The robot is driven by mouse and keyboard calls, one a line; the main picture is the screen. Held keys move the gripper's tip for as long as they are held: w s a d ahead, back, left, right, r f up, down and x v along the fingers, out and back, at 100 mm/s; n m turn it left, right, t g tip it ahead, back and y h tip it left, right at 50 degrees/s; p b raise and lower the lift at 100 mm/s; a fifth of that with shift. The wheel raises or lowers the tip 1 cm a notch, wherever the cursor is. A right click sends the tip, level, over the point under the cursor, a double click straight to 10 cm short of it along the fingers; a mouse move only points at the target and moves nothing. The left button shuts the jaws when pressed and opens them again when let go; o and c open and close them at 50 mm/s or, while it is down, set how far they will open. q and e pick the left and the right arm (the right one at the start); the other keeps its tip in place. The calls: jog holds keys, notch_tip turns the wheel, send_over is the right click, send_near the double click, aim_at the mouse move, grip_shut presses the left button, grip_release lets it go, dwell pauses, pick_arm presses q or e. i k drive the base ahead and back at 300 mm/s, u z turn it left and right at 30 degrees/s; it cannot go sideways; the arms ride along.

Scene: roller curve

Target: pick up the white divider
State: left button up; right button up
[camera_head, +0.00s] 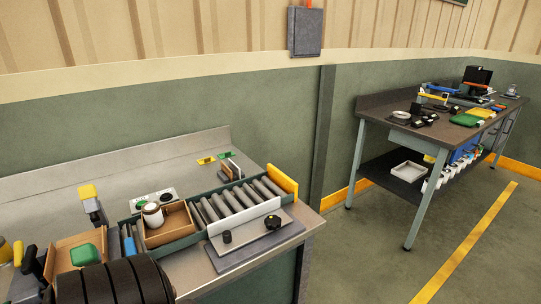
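Two white pieces could be the white divider, and I cannot tell for sure which is. One is a thin white upright plate (234,168) standing beside brown and dark plates in a small rack at the back of the metal bench. The other is a long white strip (244,217) standing on edge along the front of the roller track (236,200). Nothing is holding either piece. I see no gripper clearly in this view.
A wooden tray (178,224) with a white jar (152,214) sits left of the rollers. A yellow end stop (282,180) closes the track's right end. A grey plate with black knobs (245,250) lies in front. A second workbench (420,130) stands right, across open floor.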

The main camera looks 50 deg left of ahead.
aim_at(233, 167)
jog(key=i, duration=3.55)
jog(key=u, duration=4.75)
jog(key=i, duration=0.5)
